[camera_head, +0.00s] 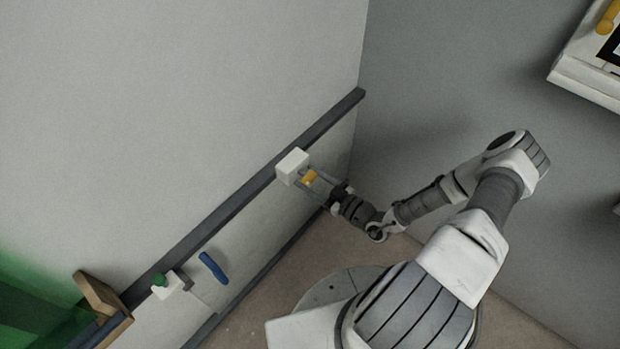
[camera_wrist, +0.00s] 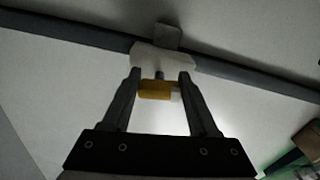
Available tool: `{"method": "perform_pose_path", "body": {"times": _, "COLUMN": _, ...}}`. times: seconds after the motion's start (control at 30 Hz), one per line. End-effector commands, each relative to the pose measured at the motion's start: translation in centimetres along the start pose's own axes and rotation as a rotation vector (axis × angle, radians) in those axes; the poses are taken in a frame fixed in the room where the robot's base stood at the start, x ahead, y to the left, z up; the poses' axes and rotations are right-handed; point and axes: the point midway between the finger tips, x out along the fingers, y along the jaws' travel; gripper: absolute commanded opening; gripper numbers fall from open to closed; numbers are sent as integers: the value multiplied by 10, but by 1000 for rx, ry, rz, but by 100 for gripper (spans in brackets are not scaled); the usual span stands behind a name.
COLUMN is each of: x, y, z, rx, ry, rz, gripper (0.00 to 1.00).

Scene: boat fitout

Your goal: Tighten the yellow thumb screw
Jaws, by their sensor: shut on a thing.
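The yellow thumb screw (camera_head: 309,178) sticks out from a white block (camera_head: 292,166) on the wall rail. In the wrist view the screw's yellow head (camera_wrist: 153,89) lies crosswise between my fingers, with a pale piece at its right end. A short dark shank (camera_wrist: 159,75) runs from the head to the white block (camera_wrist: 165,59). My gripper (camera_wrist: 160,77) is shut on the screw, one finger on each side, with the fingertips close to the block. The head view also shows my gripper (camera_head: 314,183) at the screw. Contact faces are hard to make out.
A dark rail (camera_head: 235,197) runs along the wall. Farther left are a green knob (camera_head: 159,280) on a white fitting, a blue handle (camera_head: 213,267) and a wooden bracket (camera_head: 102,293). A white-cased unit (camera_head: 582,78) is at upper right. A grey wall stands close behind my arm.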

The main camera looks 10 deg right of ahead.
Motion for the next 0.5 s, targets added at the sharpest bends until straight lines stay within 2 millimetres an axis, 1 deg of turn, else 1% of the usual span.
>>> {"method": "perform_pose_path", "body": {"times": 0.17, "x": -1, "y": -1, "z": 0, "rx": 0, "ry": -1, "rz": -2, "gripper": 4}}
{"method": "perform_pose_path", "body": {"times": 0.2, "x": -1, "y": -1, "z": 0, "rx": 0, "ry": -1, "rz": -2, "gripper": 64}}
{"method": "perform_pose_path", "body": {"times": 0.33, "x": 0, "y": -1, "z": 0, "rx": 0, "ry": -1, "rz": -1, "gripper": 87}}
{"method": "perform_pose_path", "body": {"times": 0.37, "x": 0, "y": -1, "z": 0, "rx": -1, "ry": -1, "rz": -1, "gripper": 90}}
{"method": "perform_pose_path", "body": {"times": 0.5, "x": 0, "y": 0, "z": 0, "rx": -1, "ry": 0, "rz": -1, "gripper": 90}}
